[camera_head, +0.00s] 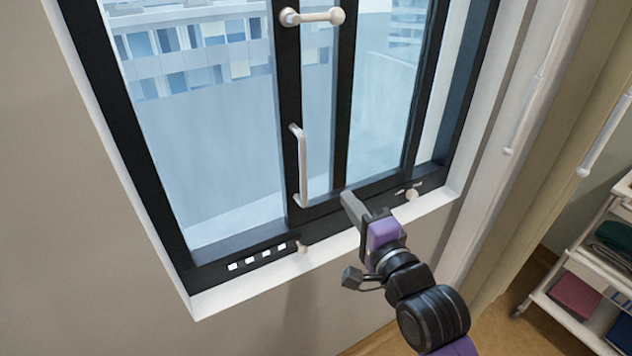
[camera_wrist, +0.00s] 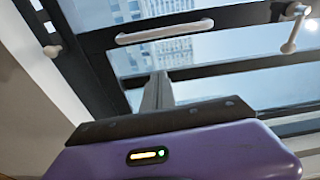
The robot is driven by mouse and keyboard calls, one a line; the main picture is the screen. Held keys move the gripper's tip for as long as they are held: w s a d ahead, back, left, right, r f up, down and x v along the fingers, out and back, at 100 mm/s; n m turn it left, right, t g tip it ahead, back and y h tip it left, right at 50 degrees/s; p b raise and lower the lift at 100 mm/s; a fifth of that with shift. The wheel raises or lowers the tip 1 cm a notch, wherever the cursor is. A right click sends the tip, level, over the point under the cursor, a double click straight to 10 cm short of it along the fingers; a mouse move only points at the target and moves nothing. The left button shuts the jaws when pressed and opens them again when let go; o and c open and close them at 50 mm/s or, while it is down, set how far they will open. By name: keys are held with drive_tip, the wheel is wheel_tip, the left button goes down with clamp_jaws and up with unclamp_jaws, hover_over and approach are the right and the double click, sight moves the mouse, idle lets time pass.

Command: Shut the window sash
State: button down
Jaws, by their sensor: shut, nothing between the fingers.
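The window sash (camera_head: 290,98) is a dark-framed glass panel. A white bar handle (camera_head: 299,165) stands upright on its stile, and a white lever latch (camera_head: 312,17) sits higher up, pointing sideways. In the wrist view the handle (camera_wrist: 163,31) and the latch (camera_wrist: 295,25) lie beyond my fingers. A second dark upright shows right of the handle, with a strip of glass between. My gripper (camera_head: 348,198) is shut and empty, just right of the handle's lower end in the picture and apparently apart from it. Its fingers (camera_wrist: 158,90) also show in the wrist view.
The dark outer frame (camera_head: 118,115) has a white surround and sill (camera_head: 250,288). Small knobs (camera_head: 302,247) and (camera_head: 411,194) sit along the bottom rail. A beige curtain (camera_head: 540,150) hangs at right, near a shelved trolley (camera_head: 560,310). The wall at left is bare.

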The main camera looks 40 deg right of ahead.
drive_tip(key=p+x, duration=0.3)
drive_tip(key=x, duration=0.7)
drive_tip(key=shift+m, duration=0.4)
drive_tip(key=shift+s+a+f+p, duration=0.1)
drive_tip(key=shift+a+p, duration=0.2)
drive_tip(key=shift+a, duration=1.8)
drive_tip(key=shift+a, duration=0.1)
